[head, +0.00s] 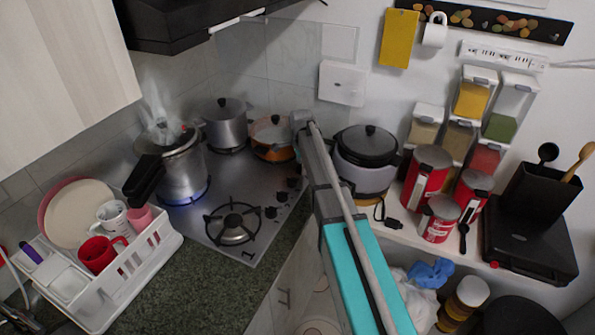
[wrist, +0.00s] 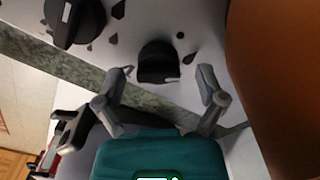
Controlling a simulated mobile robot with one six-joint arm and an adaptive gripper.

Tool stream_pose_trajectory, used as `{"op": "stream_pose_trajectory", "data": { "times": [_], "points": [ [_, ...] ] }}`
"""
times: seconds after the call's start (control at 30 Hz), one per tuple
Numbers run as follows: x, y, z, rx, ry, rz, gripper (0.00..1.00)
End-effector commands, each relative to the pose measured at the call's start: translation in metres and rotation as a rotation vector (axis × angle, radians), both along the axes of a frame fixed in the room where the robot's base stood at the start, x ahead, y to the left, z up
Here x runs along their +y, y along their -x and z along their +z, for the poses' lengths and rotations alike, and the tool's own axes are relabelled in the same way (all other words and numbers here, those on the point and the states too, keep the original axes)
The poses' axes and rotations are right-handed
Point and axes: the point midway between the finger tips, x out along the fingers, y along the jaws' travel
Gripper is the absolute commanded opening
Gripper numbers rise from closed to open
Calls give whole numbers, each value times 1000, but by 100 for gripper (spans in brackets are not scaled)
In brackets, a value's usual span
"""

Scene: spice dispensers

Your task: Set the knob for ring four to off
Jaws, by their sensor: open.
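The steel gas hob (head: 205,215) has a row of black knobs (head: 270,212) along its right side. In the wrist view, one black knob (wrist: 158,62) lies between the two fingertips of my gripper (wrist: 166,72). The fingers are open, one on each side of it, with gaps visible. A small white mark shows at its lower right edge. A second black knob (wrist: 75,20) with a white pointer line is at upper left. I cannot read which ring the knob between my fingers serves. In the head view my arm hides part of the hob's right edge, and the fingers are not clear.
A steaming pressure cooker (head: 182,165) stands over a blue flame at left. A grey pot (head: 226,125) and an orange pot (head: 272,140) stand at the back; the orange one is close beside my gripper in the wrist view (wrist: 275,80). A rice cooker (head: 365,160) is right of my arm.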

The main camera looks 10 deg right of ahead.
Motion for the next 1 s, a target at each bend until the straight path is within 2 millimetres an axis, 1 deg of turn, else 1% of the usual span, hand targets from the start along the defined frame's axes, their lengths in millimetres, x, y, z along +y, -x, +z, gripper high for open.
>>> {"op": "stream_pose_trajectory", "data": {
  "times": [0.03,0.1,0.47,0.5,0.57,0.6,0.67,0.7,0.77,0.8,0.93,0.97,1.0],
  "points": [
    [0,0,-4,0,0,0,89],
    [0,0,-5,0,0,0,89],
    [0,0,-5,0,0,0,89],
    [0,0,-5,0,0,0,87],
    [0,0,-5,0,0,0,76],
    [0,0,-5,0,0,0,69],
    [0,0,-5,0,0,0,58],
    [0,0,-5,0,0,0,50],
    [0,0,-5,0,0,0,39],
    [0,0,-5,0,0,0,32],
    [0,0,-5,-1,0,0,8],
    [19,0,-5,-1,0,7,6],
    [11,-1,-5,-1,-1,4,6]
  ]
}}
